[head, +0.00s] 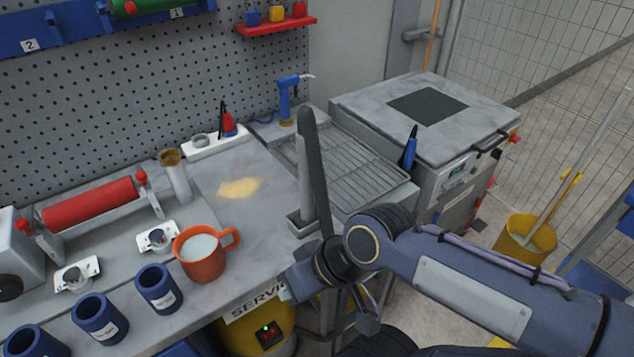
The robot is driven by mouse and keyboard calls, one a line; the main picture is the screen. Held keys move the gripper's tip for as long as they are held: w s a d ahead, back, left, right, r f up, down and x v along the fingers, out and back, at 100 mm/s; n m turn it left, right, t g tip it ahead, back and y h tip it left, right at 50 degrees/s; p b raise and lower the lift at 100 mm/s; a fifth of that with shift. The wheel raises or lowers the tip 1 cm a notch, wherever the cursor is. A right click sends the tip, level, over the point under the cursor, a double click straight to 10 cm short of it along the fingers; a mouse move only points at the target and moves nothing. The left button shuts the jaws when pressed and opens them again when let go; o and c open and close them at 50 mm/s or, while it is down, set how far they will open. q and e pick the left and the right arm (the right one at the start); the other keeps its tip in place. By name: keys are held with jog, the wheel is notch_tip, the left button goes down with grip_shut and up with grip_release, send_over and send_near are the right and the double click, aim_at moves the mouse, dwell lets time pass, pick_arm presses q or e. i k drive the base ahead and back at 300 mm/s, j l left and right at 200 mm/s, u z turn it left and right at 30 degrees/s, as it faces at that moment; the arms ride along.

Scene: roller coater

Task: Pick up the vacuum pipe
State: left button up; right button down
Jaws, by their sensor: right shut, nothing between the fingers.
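A long dark grey pipe (312,165), which looks like the vacuum pipe, stands nearly upright at the front right of the bench. Its lower end is at a small grey holder (302,224); how it is seated there is unclear. My right gripper (297,284) is below and in front of the holder, near the bench's front edge. It is shut and empty, with its fingers partly hard to make out. It is apart from the upper pipe; my wrist is just right of the pipe's lower part. My left gripper is out of view.
An orange mug (203,254) and blue cups (158,287) stand left on the bench (250,215). A wire rack (350,165) lies behind the pipe. A yellow drum (258,334) is under the bench edge. A yellow bucket (524,240) stands right.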

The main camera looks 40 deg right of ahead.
aim_at(308, 215)
jog(key=z, duration=1.5)
